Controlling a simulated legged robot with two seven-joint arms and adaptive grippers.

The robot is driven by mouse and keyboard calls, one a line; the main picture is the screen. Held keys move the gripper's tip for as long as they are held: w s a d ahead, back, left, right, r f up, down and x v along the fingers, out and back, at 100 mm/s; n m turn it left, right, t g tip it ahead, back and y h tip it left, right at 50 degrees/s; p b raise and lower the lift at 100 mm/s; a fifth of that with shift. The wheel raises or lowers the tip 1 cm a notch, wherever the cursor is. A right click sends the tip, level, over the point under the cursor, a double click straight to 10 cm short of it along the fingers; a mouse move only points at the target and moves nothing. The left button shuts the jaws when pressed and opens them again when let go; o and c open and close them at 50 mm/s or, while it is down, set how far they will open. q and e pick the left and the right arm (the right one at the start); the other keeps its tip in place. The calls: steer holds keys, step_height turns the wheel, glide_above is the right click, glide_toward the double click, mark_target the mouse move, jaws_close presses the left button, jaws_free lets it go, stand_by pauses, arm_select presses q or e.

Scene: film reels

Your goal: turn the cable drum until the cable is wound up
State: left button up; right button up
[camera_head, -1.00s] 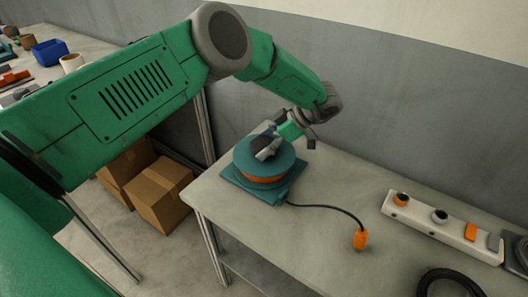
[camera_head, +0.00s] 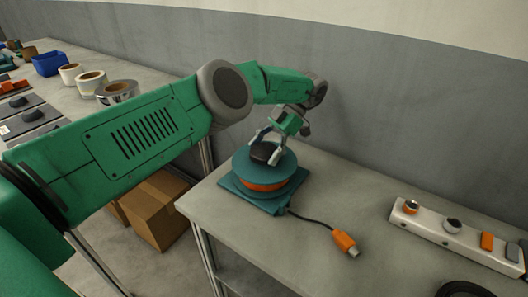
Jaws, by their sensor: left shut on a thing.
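The cable drum (camera_head: 240,165) is a teal reel with an orange band on a teal base plate (camera_head: 235,187), near the left end of the grey table. A black knob (camera_head: 263,151) stands on its top. My left gripper (camera_head: 266,155) reaches down from above and behind, its pale fingers on either side of the knob and shut on it. A short black cable (camera_head: 312,219) runs from the drum's front to an orange plug (camera_head: 345,241) on the table. Cable inside the drum is hidden. My right gripper is not in view.
A white power strip (camera_head: 460,238) with knobs and orange parts lies at the right. A dark coil (camera_head: 466,288) is at the bottom right edge. Tape rolls (camera_head: 90,83) and a blue bin (camera_head: 50,57) stand on another table. Cardboard boxes (camera_head: 157,208) sit on the floor.

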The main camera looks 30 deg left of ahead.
arm_select(q)
steer(key=shift+w, duration=0.1)
stand_by(0.4)
steer(key=o, duration=1.7)
steer(key=shift+w, duration=0.1)
steer(key=shift+c, duration=0.2)
steer(key=shift+w+f, duration=0.1)
steer(key=shift+w, duration=0.05)
